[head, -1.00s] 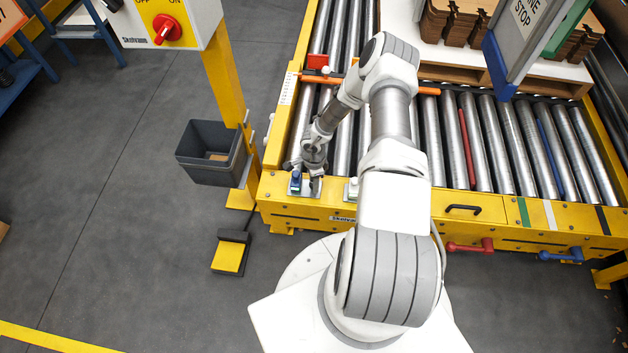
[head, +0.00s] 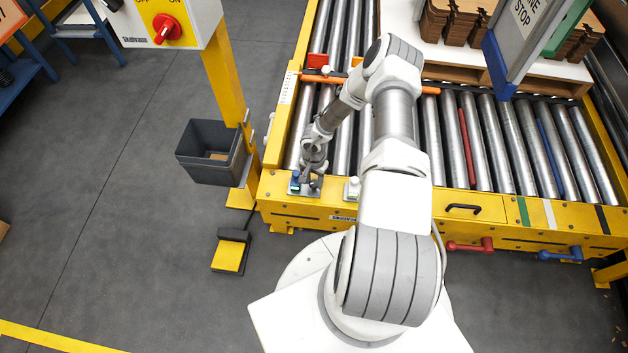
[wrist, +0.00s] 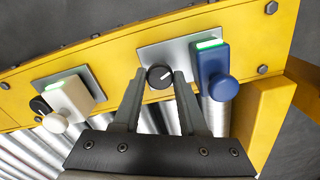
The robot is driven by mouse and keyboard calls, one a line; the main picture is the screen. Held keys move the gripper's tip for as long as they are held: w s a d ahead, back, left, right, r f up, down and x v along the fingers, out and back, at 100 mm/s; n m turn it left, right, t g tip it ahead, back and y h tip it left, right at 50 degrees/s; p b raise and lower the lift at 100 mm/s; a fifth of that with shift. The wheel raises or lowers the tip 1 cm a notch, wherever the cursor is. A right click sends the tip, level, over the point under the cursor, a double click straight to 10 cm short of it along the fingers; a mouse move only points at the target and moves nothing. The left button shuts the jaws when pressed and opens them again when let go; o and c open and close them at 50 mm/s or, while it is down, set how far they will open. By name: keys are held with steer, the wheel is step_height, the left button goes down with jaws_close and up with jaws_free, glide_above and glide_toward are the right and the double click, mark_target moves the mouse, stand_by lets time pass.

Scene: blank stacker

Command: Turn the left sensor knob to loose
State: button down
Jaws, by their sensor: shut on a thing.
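The left sensor is a blue block with a round blue head and a lit green strip, and shows in the wrist view (wrist: 214,68) and head view (head: 295,182). It sits on a silver plate (wrist: 185,44) beside a round black knob (wrist: 160,77) with a white pointer mark. My gripper (wrist: 160,73) has its two fingers on either side of this knob, shut on it. In the head view my gripper (head: 312,184) is at the same plate and hides the knob. The pointer's exact setting is hard to read.
A cream sensor (wrist: 68,98) with its own black knob (wrist: 39,105) stands on a second plate along the yellow rail (wrist: 115,60). Conveyor rollers (head: 490,140) lie behind. A grey bin (head: 212,152) and yellow post (head: 228,90) stand left of the rail.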

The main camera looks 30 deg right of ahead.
mark_target(314, 183)
steer(key=shift+n, duration=0.5)
steer(key=shift+c, duration=2.2)
jaws_free()
step_height(314, 183, up, 17)
steer(key=p, duration=0.6)
steer(key=shift+r, duration=0.2)
